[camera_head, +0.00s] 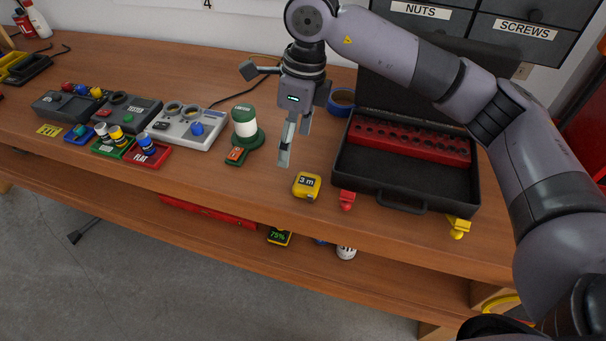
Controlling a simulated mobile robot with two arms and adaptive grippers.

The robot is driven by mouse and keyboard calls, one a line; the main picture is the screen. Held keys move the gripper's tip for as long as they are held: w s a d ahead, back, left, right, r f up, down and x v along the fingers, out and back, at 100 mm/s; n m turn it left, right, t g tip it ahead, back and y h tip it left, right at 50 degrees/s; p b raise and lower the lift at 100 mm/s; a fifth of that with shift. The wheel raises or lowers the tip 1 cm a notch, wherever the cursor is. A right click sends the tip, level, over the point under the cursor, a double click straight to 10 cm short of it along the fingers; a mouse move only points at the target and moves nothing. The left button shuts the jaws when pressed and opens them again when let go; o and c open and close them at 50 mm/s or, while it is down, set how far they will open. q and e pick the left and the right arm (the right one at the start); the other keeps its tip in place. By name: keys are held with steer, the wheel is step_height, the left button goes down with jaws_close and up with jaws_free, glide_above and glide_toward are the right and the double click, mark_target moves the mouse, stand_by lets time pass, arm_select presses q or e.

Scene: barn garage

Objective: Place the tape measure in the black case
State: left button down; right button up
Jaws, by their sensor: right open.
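A small yellow tape measure (307,186) marked "3 m" lies on the wooden workbench, just left of the black case. The black case (405,198) stands open with its lid raised at the back, a red perforated strip along its rear inside and a bare dark floor in front. My right gripper (284,158) points down above the bench, up and left of the tape measure. It is open, and nothing shows between its fingers. My right arm passes in front of the case's lid and hides part of it. My left gripper is not in view.
Grey tester devices (188,127) and small coloured trays fill the left. Bare bench lies left of the tape measure.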

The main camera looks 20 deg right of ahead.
steer(key=r+h, duration=0.1)
steer(key=h, duration=0.1)
glide_above(307, 181)
steer(key=shift+m, duration=0.3)
steer(key=f+p, duration=0.1)
steer(key=f, duration=0.2)
steer(key=f+p, duration=0.1)
steer(key=f, duration=0.3)
steer(key=f+p, duration=0.2)
steer(key=f, duration=0.1)
steer(key=shift+s+d+f, duration=0.15)
steer(key=shift+d+f, duration=0.1)
steer(key=shift+d, duration=0.1)
steer(key=shift+f, duration=0.5)
steer(key=shift+a+f+p, duration=0.15)
steer(key=shift+f+p, duration=0.15)
steer(key=shift+p, duration=0.2)
steer(key=f, duration=0.1)
steer(key=f+p, duration=0.2)
steer(key=shift+a+f, duration=0.25)
steer(key=shift+f, duration=0.6)
steer(key=shift+r, duration=0.1)
steer(key=c, duration=1.5)
